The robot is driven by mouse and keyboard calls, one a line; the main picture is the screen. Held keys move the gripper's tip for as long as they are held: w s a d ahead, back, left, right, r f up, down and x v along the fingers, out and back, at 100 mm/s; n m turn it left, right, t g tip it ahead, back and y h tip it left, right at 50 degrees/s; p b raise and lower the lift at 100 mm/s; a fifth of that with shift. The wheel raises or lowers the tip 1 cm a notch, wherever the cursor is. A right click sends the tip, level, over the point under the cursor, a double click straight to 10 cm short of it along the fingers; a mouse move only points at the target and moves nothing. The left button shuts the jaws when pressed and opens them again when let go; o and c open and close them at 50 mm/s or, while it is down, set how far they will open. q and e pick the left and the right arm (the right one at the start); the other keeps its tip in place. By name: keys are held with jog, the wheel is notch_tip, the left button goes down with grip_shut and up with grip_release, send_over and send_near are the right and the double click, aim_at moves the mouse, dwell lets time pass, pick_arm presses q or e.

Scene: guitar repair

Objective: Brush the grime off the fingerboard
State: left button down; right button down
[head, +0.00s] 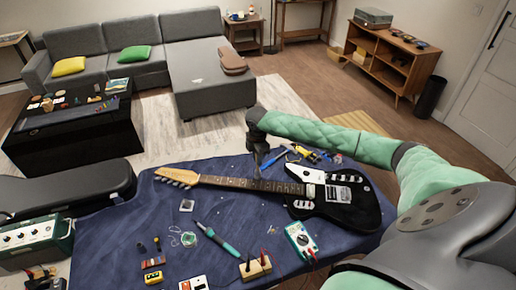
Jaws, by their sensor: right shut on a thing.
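A black electric guitar (338,203) lies on a dark blue cloth, its headstock to the left and its body to the right. Its brown fingerboard (228,182) runs between them; grime is too small to make out. My right gripper (258,170) points down over the middle of the fingerboard. It is shut on a small dark thing, apparently the brush, mostly hidden by the jaws. Whether it touches the strings cannot be told. My left gripper is out of view.
The blue cloth (140,215) also bears a teal-handled tool (217,240), a multimeter (300,240), a wooden holder (255,268) and several hand tools (275,157) behind the neck. A black guitar case (65,195) and a green amplifier (35,240) stand at left.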

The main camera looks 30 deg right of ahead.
jog(key=shift+r+p, duration=0.3)
jog(key=shift+r, duration=1.45)
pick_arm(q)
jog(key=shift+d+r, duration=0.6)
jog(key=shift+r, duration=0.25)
